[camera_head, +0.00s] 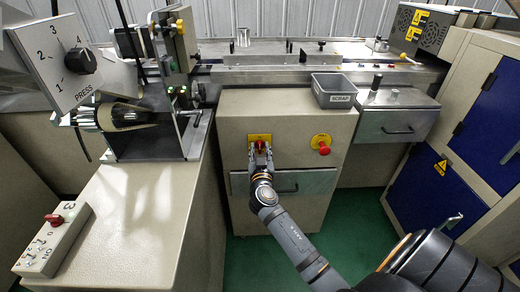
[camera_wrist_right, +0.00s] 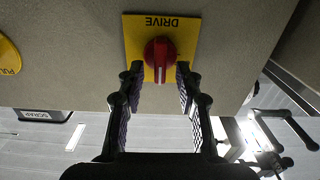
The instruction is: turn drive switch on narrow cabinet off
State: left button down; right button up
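The red drive switch (camera_wrist_right: 159,50) sits on a yellow plate (camera_wrist_right: 185,35) marked DRIVE, which appears upside down in the right wrist view. In the head view the same plate (camera_head: 260,138) is on the front of the narrow beige cabinet (camera_head: 290,108). My right gripper (camera_wrist_right: 159,72) is open, with one finger on each side of the switch knob. Small gaps seem to remain between fingers and knob; contact cannot be told. In the head view the right gripper (camera_head: 261,158) partly covers the switch. My left gripper is not in view.
A red emergency button (camera_head: 324,148) on a yellow disc is right of the switch. A drawer handle (camera_head: 285,189) lies below. A grey SCRAP bin (camera_head: 334,90) stands on the cabinet top. A PRESS dial box (camera_head: 62,60) and a red-switch box (camera_head: 52,238) are at left.

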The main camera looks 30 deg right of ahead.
grip_shut()
